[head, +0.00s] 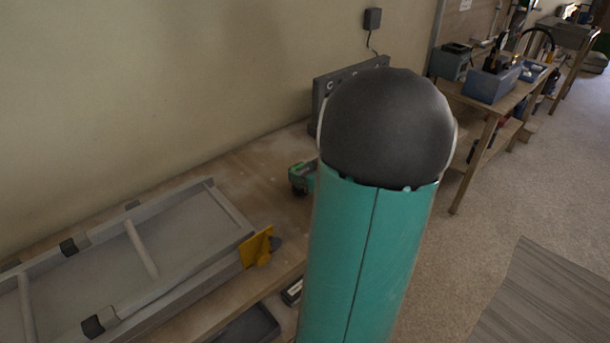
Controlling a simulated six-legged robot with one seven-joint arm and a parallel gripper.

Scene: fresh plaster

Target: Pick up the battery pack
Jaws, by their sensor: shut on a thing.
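My gripper is not visible in the head view; a large teal and black part of my own arm fills the middle and hides part of the workbench (255,190). A small teal and black object (301,177) sits on the bench just left of my arm, partly hidden behind it. I cannot tell whether it is the battery pack or a tool. No other thing shows clearly as a battery pack.
A grey framed tray or panel (186,233) lies on the bench at left, with a yellow piece (257,246) at its corner. A dark upright panel (348,78) stands against the wall behind my arm. A second table (482,110) with a blue bin (493,86) stands at right. Carpet there is open.

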